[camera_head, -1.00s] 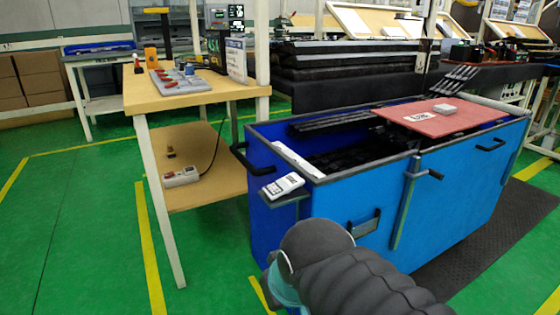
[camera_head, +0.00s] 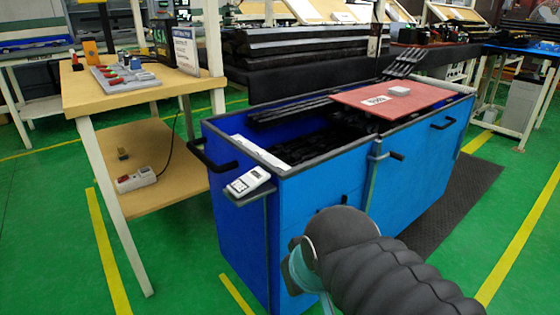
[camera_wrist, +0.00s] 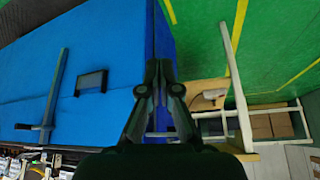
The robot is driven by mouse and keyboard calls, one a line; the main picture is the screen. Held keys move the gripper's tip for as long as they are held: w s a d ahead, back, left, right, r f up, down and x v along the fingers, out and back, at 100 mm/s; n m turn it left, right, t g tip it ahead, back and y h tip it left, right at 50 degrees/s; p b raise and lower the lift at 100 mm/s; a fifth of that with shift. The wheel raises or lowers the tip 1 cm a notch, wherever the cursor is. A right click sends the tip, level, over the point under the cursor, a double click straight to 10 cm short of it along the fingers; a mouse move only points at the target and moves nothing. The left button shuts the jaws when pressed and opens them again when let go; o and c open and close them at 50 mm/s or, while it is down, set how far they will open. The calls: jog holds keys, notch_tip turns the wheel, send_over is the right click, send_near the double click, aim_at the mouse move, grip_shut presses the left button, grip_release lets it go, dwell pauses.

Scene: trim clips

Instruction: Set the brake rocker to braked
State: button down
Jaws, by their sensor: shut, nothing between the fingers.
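The blue bin cart (camera_head: 330,195) stands ahead of me, with a long blue side and end wall; in the wrist view its blue wall (camera_wrist: 95,30) fills the left. A grey upright bar with a handle (camera_head: 376,170) is on the cart's long side, also in the wrist view (camera_wrist: 52,95). My gripper (camera_wrist: 160,64) is shut and empty, seen against the cart's corner edge; I cannot tell any contact.
A wooden table (camera_head: 120,92) with a lower shelf (camera_head: 135,155) stands left of the cart. A white handheld device (camera_head: 248,182) sits on the cart's corner bracket. A red board (camera_head: 375,100) lies across the bin top. Green floor is open at left; a dark mat (camera_head: 450,205) lies at right.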

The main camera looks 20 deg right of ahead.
notch_tip(320, 180, up, 23)
jog(key=m+g+h+p, duration=0.15)
jog(key=m+g, duration=0.35)
jog(key=m, duration=0.8)
send_over(257, 175)
jog(key=s+a, duration=0.2)
jog(key=a, duration=0.1)
jog(key=shift+w+a+r+m+h, duration=0.3)
jog(key=shift+w+r+m+h, duration=0.2)
jog(key=shift+m, duration=0.2)
jog(key=b+x, duration=0.3)
jog(key=x, duration=1.1)
jog(key=shift+w, duration=0.1)
jog(key=shift+y, duration=0.25)
